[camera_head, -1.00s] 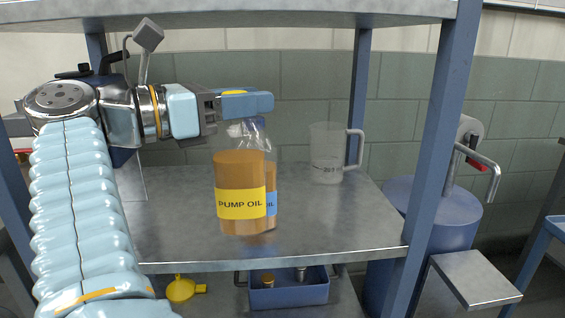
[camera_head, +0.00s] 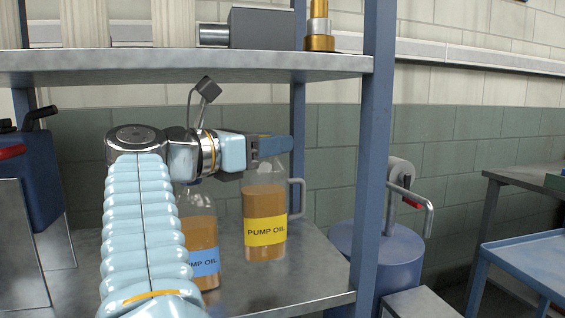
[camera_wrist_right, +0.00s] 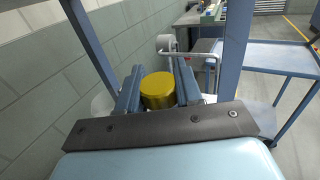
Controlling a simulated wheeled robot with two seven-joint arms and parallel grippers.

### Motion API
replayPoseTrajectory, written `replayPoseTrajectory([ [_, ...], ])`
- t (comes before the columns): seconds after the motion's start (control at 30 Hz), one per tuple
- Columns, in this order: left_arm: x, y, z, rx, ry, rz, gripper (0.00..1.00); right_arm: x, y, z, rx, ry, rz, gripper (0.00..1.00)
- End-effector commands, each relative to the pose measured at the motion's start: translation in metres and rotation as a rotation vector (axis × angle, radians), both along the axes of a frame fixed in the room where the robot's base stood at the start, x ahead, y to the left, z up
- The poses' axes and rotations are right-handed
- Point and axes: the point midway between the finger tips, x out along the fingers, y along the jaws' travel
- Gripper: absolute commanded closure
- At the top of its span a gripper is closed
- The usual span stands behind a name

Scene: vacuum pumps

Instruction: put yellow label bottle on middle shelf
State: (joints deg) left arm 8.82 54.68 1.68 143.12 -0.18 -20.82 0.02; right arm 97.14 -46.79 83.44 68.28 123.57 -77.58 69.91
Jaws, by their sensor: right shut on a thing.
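The yellow label bottle (camera_head: 265,208) holds amber oil and is upright over the middle shelf (camera_head: 312,275). My right gripper (camera_head: 272,146) is shut on its top. In the right wrist view its yellow cap (camera_wrist_right: 158,91) sits between the two fingers (camera_wrist_right: 157,88). I cannot tell whether its base touches the shelf. A blue label bottle (camera_head: 202,240) stands nearer and to its left, partly hidden by my right arm. A clear jug is mostly hidden behind the yellow label bottle; its handle (camera_head: 300,196) shows on the right. My left gripper is not in view.
The upper shelf (camera_head: 190,65) runs above my right gripper. A blue post (camera_head: 374,150) stands at the shelf's right front. Beyond it are a blue drum (camera_head: 375,258) and a blue cart (camera_head: 530,265). Bare shelf shows at front right.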

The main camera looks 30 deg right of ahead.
Motion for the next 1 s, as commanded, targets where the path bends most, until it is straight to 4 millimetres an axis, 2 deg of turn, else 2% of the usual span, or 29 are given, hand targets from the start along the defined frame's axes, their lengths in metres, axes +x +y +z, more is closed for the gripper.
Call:
replayPoseTrajectory([
  [0.43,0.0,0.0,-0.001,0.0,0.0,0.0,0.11,0.005,-0.029,0.0,-0.001,0.0,0.0,1.0],
  [0.87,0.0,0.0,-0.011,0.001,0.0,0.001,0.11,0.005,-0.028,-0.032,-0.002,0.0,0.001,1.0],
  [1.0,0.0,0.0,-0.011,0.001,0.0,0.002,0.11,0.005,-0.028,-0.034,-0.002,-0.002,0.001,1.0],
])
